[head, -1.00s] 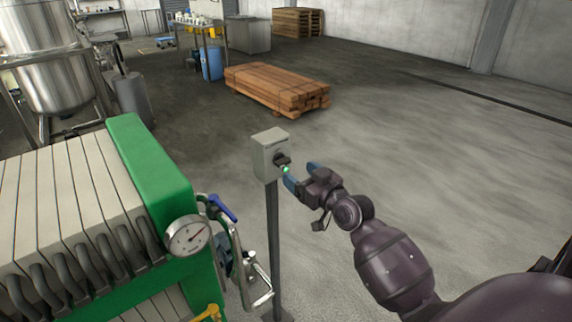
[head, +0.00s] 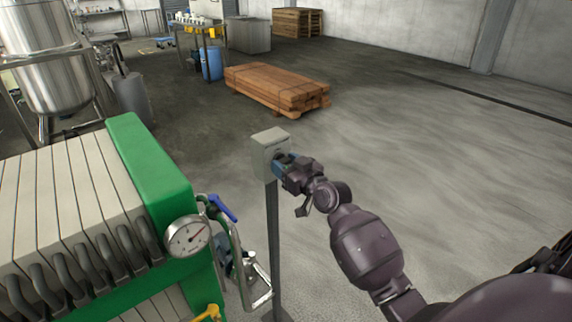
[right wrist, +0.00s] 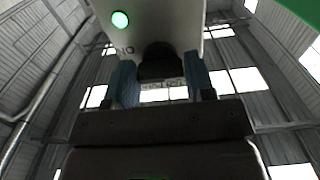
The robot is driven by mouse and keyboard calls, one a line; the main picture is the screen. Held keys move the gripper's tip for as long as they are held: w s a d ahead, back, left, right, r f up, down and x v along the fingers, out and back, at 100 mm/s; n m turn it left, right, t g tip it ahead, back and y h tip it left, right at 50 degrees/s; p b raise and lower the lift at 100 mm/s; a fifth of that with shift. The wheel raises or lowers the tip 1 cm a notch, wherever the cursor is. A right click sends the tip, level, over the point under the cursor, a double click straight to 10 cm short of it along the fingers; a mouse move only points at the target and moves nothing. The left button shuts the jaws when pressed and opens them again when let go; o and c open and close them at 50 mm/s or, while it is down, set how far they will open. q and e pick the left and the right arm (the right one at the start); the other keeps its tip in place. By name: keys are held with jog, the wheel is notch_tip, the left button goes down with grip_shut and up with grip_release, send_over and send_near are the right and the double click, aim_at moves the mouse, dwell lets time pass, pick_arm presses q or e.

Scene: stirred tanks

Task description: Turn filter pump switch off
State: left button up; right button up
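The filter pump switch is a pale grey box (head: 269,140) on a post, beside the green-framed filter press. My right gripper (head: 280,163) is at the box's front face and hides the knob in the head view. In the right wrist view, the dark knob (right wrist: 160,63) sits between the two blue fingertips of my right gripper (right wrist: 160,80). The fingers are apart, one on each side of the knob; I cannot tell whether they touch it. A green lamp (right wrist: 120,19) glows on the box, near an "ON" mark. My left gripper is not in view.
The filter press (head: 150,165) with a gauge (head: 187,236), a blue-handled valve (head: 222,208) and piping stands close to the left of the post (head: 273,240). A timber stack (head: 277,88) lies farther back. The floor to the right is clear.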

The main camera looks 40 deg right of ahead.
jog(key=c, duration=0.4)
jog(key=shift+r+m, duration=0.1)
jog(key=shift+m, duration=0.2)
jog(key=shift+m+p, duration=0.5)
jog(key=shift+p, duration=0.1)
jog(key=m+p, duration=0.2)
jog(key=m, duration=0.2)
jog(key=m+p, duration=0.2)
jog(key=m, duration=0.3)
jog(key=shift+m, duration=0.4)
jog(key=m+p, duration=0.1)
jog(key=m, duration=0.4)
jog(key=shift+p, duration=0.3)
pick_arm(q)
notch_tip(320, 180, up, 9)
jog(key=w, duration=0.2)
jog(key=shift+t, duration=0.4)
pick_arm(e)
jog(key=shift+m, duration=0.7)
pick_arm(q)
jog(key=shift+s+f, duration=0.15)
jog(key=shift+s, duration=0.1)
